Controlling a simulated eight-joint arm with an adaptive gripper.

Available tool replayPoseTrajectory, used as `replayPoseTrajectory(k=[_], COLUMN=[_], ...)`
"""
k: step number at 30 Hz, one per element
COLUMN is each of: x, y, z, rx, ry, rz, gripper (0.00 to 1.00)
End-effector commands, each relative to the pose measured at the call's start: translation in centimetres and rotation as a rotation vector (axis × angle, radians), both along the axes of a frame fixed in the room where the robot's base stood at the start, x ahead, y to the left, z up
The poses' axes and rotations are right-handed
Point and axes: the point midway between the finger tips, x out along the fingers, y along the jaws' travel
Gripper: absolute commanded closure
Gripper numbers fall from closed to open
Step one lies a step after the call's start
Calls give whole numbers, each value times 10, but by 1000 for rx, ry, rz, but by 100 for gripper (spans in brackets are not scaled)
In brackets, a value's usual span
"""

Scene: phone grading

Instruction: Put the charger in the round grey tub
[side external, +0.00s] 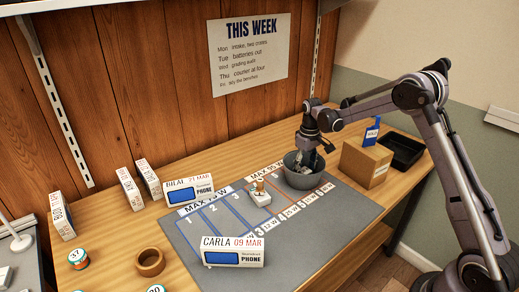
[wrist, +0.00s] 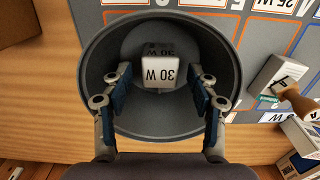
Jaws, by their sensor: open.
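The charger, a white block marked "30 W" (wrist: 160,72), is inside the round grey tub (wrist: 97,62), towards the tub's far wall in the wrist view. My gripper (wrist: 160,84) is open, with one blue-padded finger on each side of the charger and a gap to both. In the side view my gripper (side external: 310,146) points down into the tub (side external: 301,181), which stands at the back edge of the grey mat. The fingers and rim mostly hide the charger there. I cannot tell whether it rests flat on the tub's floor.
A white block with a wooden-handled stamp (side external: 260,194) is on the mat (side external: 292,232), left of the tub. A cardboard box (side external: 364,164) and black tray (side external: 402,150) stand to the right. Phone boxes marked Bilal (side external: 190,190) and Carla (side external: 233,252) stand at the left and front.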

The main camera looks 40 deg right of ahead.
Motion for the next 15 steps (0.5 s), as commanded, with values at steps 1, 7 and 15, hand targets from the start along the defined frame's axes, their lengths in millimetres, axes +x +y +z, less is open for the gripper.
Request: replayPoseTrajectory(k=[1, 7, 15], x=[-1, -1, 0], y=[0, 0, 0], z=[10, 51, 92], rx=[0, 0, 0], ry=[0, 0, 0], rz=[0, 0, 0], gripper=[40, 40, 40])
